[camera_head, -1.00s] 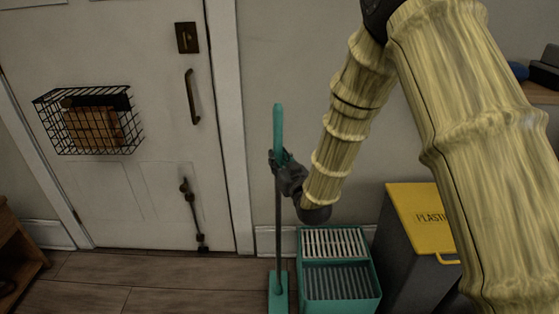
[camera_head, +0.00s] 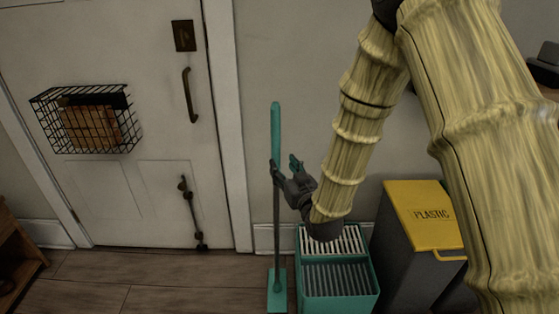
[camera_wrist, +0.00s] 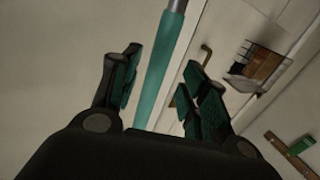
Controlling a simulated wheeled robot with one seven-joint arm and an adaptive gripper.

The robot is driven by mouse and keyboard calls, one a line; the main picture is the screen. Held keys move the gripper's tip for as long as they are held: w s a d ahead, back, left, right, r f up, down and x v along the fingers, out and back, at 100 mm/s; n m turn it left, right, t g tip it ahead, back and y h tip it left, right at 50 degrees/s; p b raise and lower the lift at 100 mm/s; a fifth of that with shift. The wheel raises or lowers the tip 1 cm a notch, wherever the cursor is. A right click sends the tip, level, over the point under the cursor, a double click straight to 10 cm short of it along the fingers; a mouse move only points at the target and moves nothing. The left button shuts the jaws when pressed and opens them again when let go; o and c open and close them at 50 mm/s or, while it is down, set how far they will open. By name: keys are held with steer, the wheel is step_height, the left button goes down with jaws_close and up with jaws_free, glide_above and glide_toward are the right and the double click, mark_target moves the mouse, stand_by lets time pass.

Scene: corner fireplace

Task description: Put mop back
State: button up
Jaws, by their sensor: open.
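The mop (camera_head: 277,190) has a teal handle top, a grey pole and a teal flat head, and stands upright on the floor left of the teal mop bucket (camera_head: 340,304). The bucket has a light slatted section at the back and a darker one in front. My gripper (camera_head: 283,168) is open at the lower part of the teal handle, just right of the pole. In the wrist view the teal handle (camera_wrist: 160,72) runs between the open fingers, nearer the left one. I cannot tell whether a finger touches it.
A grey bin with a yellow lid (camera_head: 420,215) marked PLASTIC stands right of the bucket. A white door (camera_head: 150,190) with a wire basket (camera_head: 88,120) is behind on the left. Wooden floor (camera_head: 150,280) lies clear left of the mop. The wall is close behind.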

steer(key=v, duration=0.6)
steer(key=s+d+f+m+g+h, duration=0.1)
steer(key=s+d+f+g, duration=0.25)
steer(key=f, duration=0.55)
steer(key=s+d+f+m+g+h, duration=0.1)
steer(key=s+d+f+g+h, duration=0.15)
steer(key=s+f, duration=0.4)
steer(key=s+d+f+m+g+h, duration=0.1)
steer(key=s+d+f+g, duration=0.15)
steer(key=f, duration=0.85)
steer(key=s+d+f+g, duration=0.2)
steer(key=s+d+f, duration=0.1)
steer(key=s, duration=0.6)
steer(key=s+d+f+m+g+h, duration=0.1)
steer(key=s+d+f+g, duration=0.2)
steer(key=s+f, duration=0.3)
steer(key=s+d+f+g+h, duration=0.1)
steer(key=s+d+f+g, duration=0.2)
steer(key=s, duration=1)
steer(key=shift+d+f+m, duration=0.4)
steer(key=shift+f, duration=0.5)
steer(key=shift+s, duration=0.1)
step_height(320, 180, up, 19)
steer(key=p, duration=1.9)
steer(key=shift+f, duration=0.15)
